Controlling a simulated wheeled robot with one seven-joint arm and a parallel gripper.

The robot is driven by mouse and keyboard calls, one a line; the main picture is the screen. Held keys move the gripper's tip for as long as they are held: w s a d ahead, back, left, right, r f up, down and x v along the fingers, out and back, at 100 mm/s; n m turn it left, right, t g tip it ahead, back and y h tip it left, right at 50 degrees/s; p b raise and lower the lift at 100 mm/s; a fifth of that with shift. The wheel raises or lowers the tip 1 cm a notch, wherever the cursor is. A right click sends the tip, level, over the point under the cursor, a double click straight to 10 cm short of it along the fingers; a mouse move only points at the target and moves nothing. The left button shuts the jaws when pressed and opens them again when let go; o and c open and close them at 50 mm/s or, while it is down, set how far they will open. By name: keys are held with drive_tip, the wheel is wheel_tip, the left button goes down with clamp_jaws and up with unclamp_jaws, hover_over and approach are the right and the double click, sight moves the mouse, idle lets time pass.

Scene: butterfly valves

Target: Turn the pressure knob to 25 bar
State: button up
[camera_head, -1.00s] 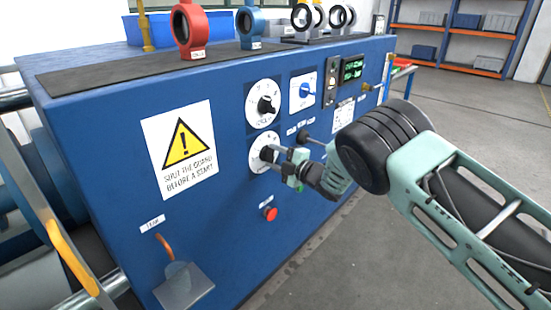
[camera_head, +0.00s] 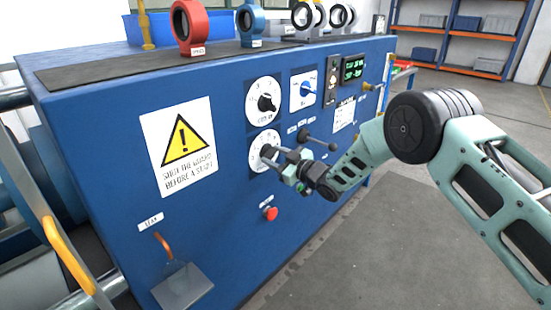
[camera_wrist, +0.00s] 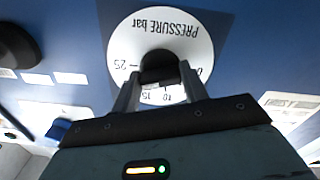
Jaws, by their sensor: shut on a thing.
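The pressure knob (camera_wrist: 160,67) is dark and round, at the centre of a white dial (camera_wrist: 190,38) marked "PRESSURE bar", upside down in the wrist view. The numbers 25, 15 and 10 show on the dial. My gripper (camera_wrist: 160,88) has its two fingers on either side of the knob, shut on it. In the head view the same white dial (camera_head: 256,158) is the lower of two on the blue panel, and my gripper (camera_head: 277,160) reaches it from the right. The fingers and knob body hide the knob's pointer, so its exact reading cannot be told.
A second dial with a black knob (camera_head: 266,103) sits just above. A lever with a black ball (camera_head: 333,146) sticks out to the right. A red button (camera_head: 270,213) is below. A blue switch (camera_head: 304,89) and green display (camera_head: 354,68) are at upper right.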

drive_tip(key=shift+f+m, duration=0.15)
drive_tip(key=shift+m, duration=1.65)
drive_tip(key=shift+s, duration=0.1)
drive_tip(key=o, duration=1)
drive_tip(key=v, duration=1.7)
drive_tip(key=shift+s+d, duration=0.15)
drive_tip(key=shift+d, duration=0.05)
